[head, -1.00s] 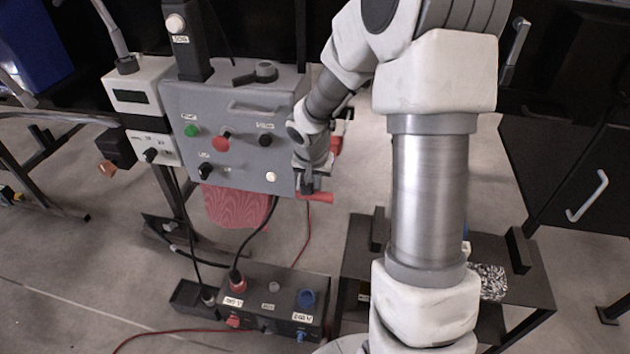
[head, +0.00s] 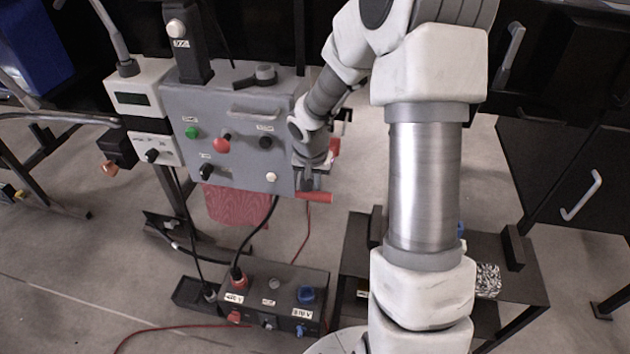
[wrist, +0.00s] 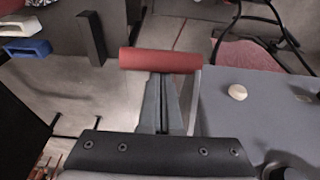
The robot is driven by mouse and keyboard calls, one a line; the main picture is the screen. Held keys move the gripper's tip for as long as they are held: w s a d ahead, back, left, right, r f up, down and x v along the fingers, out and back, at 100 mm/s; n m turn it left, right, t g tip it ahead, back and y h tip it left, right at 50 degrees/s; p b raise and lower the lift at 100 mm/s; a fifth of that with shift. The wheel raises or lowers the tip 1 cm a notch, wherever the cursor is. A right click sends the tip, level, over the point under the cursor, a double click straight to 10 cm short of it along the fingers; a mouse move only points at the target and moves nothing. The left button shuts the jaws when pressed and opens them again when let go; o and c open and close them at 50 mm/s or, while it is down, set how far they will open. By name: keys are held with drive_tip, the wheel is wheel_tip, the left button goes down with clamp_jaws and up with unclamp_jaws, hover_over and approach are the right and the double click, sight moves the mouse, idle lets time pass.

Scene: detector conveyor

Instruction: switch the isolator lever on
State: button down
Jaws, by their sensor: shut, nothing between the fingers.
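The isolator lever's red bar-shaped grip (head: 315,197) sticks out to the right at the lower right corner of the grey control box (head: 240,105). In the wrist view the red grip (wrist: 160,60) lies crosswise just beyond my fingertips. My gripper (head: 307,186) is at the box's right side, by the grip. In the wrist view my gripper (wrist: 163,80) is shut with its fingers together and empty. The tips reach the near edge of the grip; I cannot tell whether they touch it. The lever's pivot is hidden by my wrist.
The box front carries a green button (head: 192,132), a red knob (head: 221,145) and a pale button (head: 271,177). A socket box (head: 262,285) with cables stands on the floor below. A low black table (head: 515,285) is at the right. Bare floor lies between.

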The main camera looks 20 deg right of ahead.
drive_tip(key=shift+s+a+r+p, duration=0.15)
drive_tip(key=shift+s+p, duration=0.05)
drive_tip(key=shift+p, duration=0.15)
drive_tip(key=r+g+p, duration=0.1)
drive_tip(key=p, duration=0.1)
drive_tip(key=s+r+y+p, duration=0.1)
drive_tip(key=p, duration=0.2)
drive_tip(key=a+r+g+p, duration=0.1)
drive_tip(key=p, duration=0.2)
drive_tip(key=shift+s+r+g+y, duration=0.15)
drive_tip(key=shift+g+y, duration=0.15)
drive_tip(key=r+p, duration=0.1)
drive_tip(key=p, duration=0.1)
drive_tip(key=r+g+y+p, duration=0.1)
drive_tip(key=p, duration=0.1)
drive_tip(key=r+g+p, duration=0.1)
drive_tip(key=p, duration=0.1)
drive_tip(key=shift+s+a+y, duration=0.25)
drive_tip(key=shift+s+y, duration=0.05)
drive_tip(key=shift+s, duration=0.05)
wheel_tip(320, 180, up, 11)
drive_tip(key=w+d+g+y+p, duration=0.1)
drive_tip(key=w+d+g+p, duration=0.1)
drive_tip(key=p, duration=0.4)
drive_tip(key=shift+w+f+y, duration=0.15)
drive_tip(key=shift+w+y, duration=0.15)
drive_tip(key=shift+w, duration=0.1)
